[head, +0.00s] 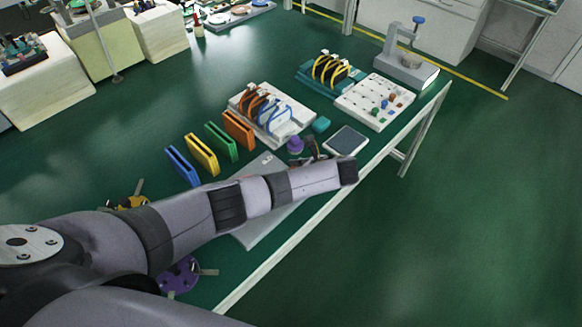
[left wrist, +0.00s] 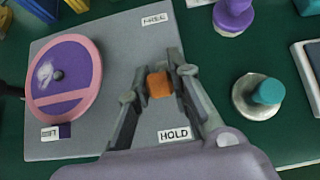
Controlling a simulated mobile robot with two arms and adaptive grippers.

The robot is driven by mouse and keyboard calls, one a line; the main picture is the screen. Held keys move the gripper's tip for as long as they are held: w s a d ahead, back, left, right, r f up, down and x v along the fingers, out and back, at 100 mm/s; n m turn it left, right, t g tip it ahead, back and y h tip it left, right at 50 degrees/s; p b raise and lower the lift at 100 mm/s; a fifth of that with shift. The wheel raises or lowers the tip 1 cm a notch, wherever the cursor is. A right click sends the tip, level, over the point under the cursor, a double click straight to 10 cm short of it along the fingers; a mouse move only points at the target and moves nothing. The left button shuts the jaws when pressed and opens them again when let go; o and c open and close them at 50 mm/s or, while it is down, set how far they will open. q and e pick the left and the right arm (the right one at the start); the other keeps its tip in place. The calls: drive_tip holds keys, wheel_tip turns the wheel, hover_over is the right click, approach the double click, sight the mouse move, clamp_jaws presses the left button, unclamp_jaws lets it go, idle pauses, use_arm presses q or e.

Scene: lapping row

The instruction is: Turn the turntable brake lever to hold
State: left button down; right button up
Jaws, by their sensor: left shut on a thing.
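The turntable plate (left wrist: 110,40) is a flat grey board with a purple disc (left wrist: 66,75) rimmed in pink. It carries a FREE label (left wrist: 154,19) at its far edge and a HOLD label (left wrist: 174,135) at its near edge. The brake lever's orange knob (left wrist: 159,85) sits between the two labels, with the rest of the lever hidden. My left gripper (left wrist: 160,80) is shut on this knob. In the head view my arm covers much of the plate (head: 262,232), and the gripper (head: 312,148) is small beyond it. My right gripper is not in view.
A purple knob-shaped piece (left wrist: 233,15) and a teal-topped metal piece (left wrist: 262,95) stand close right of the plate. Coloured frames (head: 203,153), a rack (head: 270,115), a peg board (head: 375,101) and a dark-faced tray (head: 346,141) also occupy the green bench.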

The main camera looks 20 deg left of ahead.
use_arm(q)
drive_tip(key=shift+d+f, duration=0.1)
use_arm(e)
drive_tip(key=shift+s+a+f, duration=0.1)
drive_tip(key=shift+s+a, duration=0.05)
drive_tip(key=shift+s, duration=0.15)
use_arm(q)
drive_tip(key=c, duration=1.4)
unclamp_jaws()
drive_tip(key=shift+c, duration=0.2)
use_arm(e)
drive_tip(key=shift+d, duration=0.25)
use_arm(q)
drive_tip(key=shift+d, duration=0.1)
drive_tip(key=v, duration=1.2)
drive_tip(key=shift+s, duration=0.2)
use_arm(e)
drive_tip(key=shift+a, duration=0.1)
use_arm(q)
drive_tip(key=shift+d+f, duration=0.1)
drive_tip(key=shift+f, duration=0.1)
